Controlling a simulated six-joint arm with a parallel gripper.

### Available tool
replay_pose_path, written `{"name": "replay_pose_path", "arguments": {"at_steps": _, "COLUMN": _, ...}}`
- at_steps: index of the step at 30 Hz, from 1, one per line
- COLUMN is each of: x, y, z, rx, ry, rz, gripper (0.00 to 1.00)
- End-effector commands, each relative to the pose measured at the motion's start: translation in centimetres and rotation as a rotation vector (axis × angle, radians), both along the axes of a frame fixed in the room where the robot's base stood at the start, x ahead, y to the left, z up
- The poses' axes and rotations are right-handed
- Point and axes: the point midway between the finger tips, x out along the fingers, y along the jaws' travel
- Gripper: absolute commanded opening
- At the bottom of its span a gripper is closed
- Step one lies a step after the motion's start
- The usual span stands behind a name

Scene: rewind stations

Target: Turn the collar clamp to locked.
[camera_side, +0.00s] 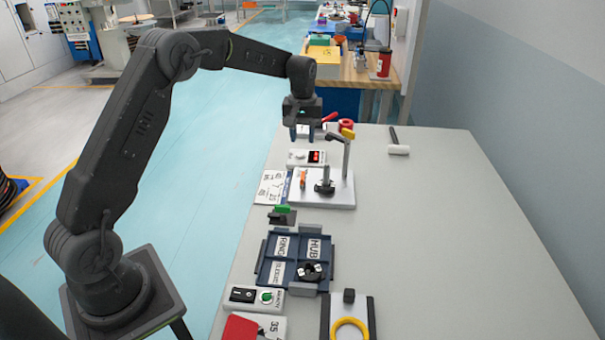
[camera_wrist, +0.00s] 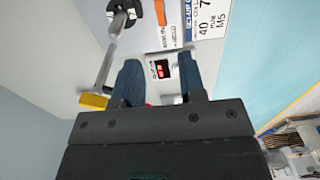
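A white station plate (camera_side: 342,196) on the table carries a black round part on a spindle (camera_side: 325,187), which may be the collar clamp. An orange piece (camera_side: 303,178) stands at the plate's left. The black part (camera_wrist: 126,12) and the orange piece (camera_wrist: 163,9) show at the top of the wrist view. I cannot tell which is the clamp's lever, nor its locked or unlocked state. My gripper (camera_side: 302,134) hangs above and behind the station, apart from it. Its fingers, also in the wrist view (camera_wrist: 160,85), are spread with nothing between them.
A grey post with a yellow-tipped arm (camera_side: 347,134) rises from the plate near my gripper. A white box with a red display (camera_side: 306,157) sits just behind the plate. A blue tray (camera_side: 262,270) and a switch box (camera_side: 255,297) lie in front. The table's right side is mostly clear.

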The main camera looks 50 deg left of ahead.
Motion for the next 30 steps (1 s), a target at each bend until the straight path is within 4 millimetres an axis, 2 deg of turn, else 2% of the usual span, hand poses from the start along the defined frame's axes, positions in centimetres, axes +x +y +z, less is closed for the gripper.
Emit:
{"name": "replay_pose_path", "arguments": {"at_steps": 12, "x": -0.1, "y": -0.1, "z": -8.3, "rx": -0.001, "ry": 0.006, "rz": -0.002, "gripper": 0.37}}
{"name": "replay_pose_path", "arguments": {"at_steps": 18, "x": -0.1, "y": -0.1, "z": -11.3, "rx": 0.0, "ry": 0.003, "rz": -0.002, "gripper": 0.37}}
{"name": "replay_pose_path", "arguments": {"at_steps": 24, "x": -0.1, "y": -0.1, "z": -12.6, "rx": 0.001, "ry": 0.001, "rz": -0.002, "gripper": 0.37}}
{"name": "replay_pose_path", "arguments": {"at_steps": 30, "x": -0.1, "y": -0.1, "z": -12.8, "rx": 0.001, "ry": 0.001, "rz": -0.002, "gripper": 0.37}}
